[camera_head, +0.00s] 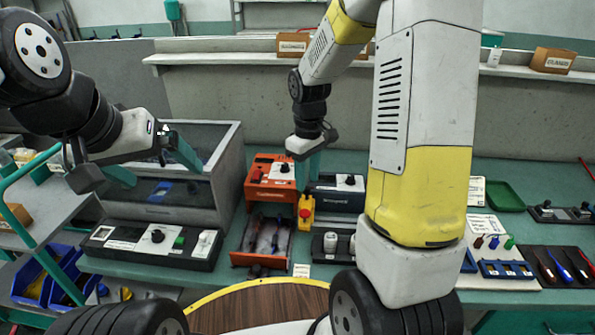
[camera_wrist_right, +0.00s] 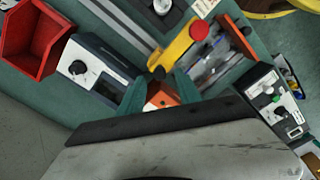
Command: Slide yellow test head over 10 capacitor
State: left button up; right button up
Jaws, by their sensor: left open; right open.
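The yellow test head (camera_head: 306,213) has a red knob and sits right of the orange unit on the green bench. In the right wrist view the test head (camera_wrist_right: 181,46) lies just beyond my fingertips, at the end of pale rails. My right gripper (camera_head: 307,170) is open and empty, above and behind the test head; its teal fingers also show in the wrist view (camera_wrist_right: 160,90). White cylinders, possibly capacitors (camera_head: 331,242), stand in a dark holder right of the head; I cannot read which is 10. My left gripper (camera_head: 152,168) is open and empty at the left.
An orange unit (camera_head: 270,176) with an open drawer (camera_head: 263,240) stands left of the head. A black control panel (camera_head: 150,243) lies at left. A red bin (camera_wrist_right: 30,40) shows in the wrist view. My right arm hides part of the bench.

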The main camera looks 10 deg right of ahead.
jog(key=shift+f, duration=1.2)
grip_shut()
jog(key=shift+d, duration=0.1)
dwell(0.5)
